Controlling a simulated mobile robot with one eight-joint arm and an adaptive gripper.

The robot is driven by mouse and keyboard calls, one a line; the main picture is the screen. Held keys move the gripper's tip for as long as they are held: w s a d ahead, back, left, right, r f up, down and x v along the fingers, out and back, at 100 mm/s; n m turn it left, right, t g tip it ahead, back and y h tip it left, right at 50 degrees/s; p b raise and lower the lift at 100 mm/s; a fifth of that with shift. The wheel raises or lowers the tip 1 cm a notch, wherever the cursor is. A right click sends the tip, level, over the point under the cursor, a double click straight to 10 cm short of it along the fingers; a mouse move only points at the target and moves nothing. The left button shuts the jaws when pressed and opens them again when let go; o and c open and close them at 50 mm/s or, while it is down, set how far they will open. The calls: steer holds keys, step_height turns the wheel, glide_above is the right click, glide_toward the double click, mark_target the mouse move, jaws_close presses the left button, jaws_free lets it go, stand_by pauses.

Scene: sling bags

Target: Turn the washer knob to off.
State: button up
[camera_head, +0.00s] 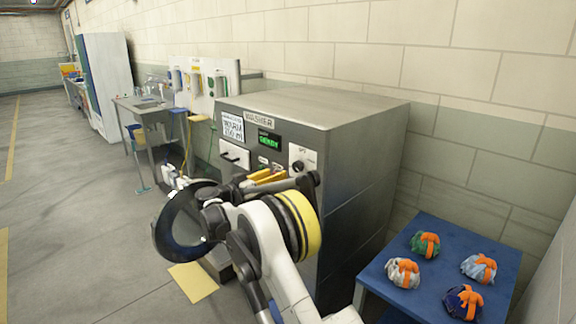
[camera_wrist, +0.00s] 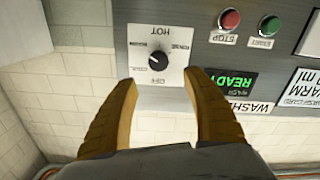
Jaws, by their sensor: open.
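The washer (camera_head: 345,160) is a grey metal cabinet with a control panel. Its round black knob (camera_wrist: 158,62) sits on a white dial plate in the wrist view, where the panel appears upside down. OFF is printed below the knob, HOT above it and RINSE to its upper right. A small light mark shows on the knob's upper left side. The dial plate (camera_head: 302,158) also shows in the head view. My gripper (camera_wrist: 160,80) is open, its two yellow fingers apart and empty. The fingertips appear below and either side of the knob, and no contact is visible.
A red stop button (camera_wrist: 230,20), a green start button (camera_wrist: 269,26) and a lit READY display (camera_wrist: 234,82) are beside the dial. A blue table (camera_head: 385,280) with several strapped bundles stands right of the washer. A metal side table (camera_head: 140,103) stands at left.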

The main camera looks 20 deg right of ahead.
mark_target(295, 166)
steer(key=b+x, duration=0.2)
steer(key=x, duration=0.8)
steer(key=shift+d, duration=0.35)
steer(key=c, duration=1.2)
